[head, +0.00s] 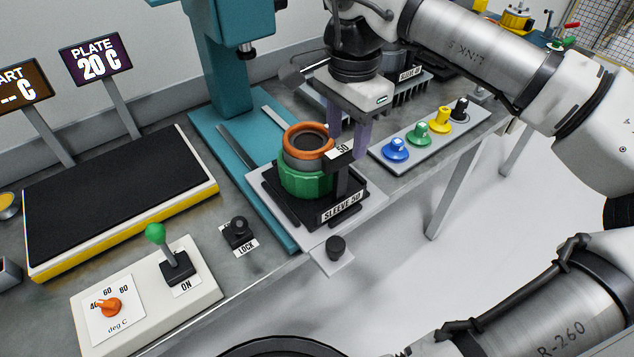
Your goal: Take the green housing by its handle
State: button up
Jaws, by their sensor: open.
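The green housing (301,184) stands upright in the black holder marked SLEEVE 50 (341,209), with a copper-orange ring (306,135) around its top. Its black handle (343,172) is on the right side and bears a label reading 50. My gripper (348,149) points down just above and around the handle's top, right of the ring. Its two purple fingers are apart, one to the left and one to the right of the handle in the picture. I cannot tell whether they touch it. The fingertips are partly hidden.
A teal press (226,60) stands behind the holder. A tray (420,143) with blue, green, yellow and black knobs lies to the right. A black hot plate (110,200) and a control box (150,300) with a green-topped lever are at left. The bench's front edge is close.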

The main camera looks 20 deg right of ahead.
aim_at(343, 148)
jog(key=f, duration=0.1)
jog(key=f+b, duration=0.1)
jog(key=f, duration=0.1)
jog(key=f+b, duration=0.1)
jog(key=shift+a+f, duration=0.25)
jog(key=shift+r, duration=0.1)
grip_shut()
jog(key=shift+w+r, duration=0.1)
dwell(0.9)
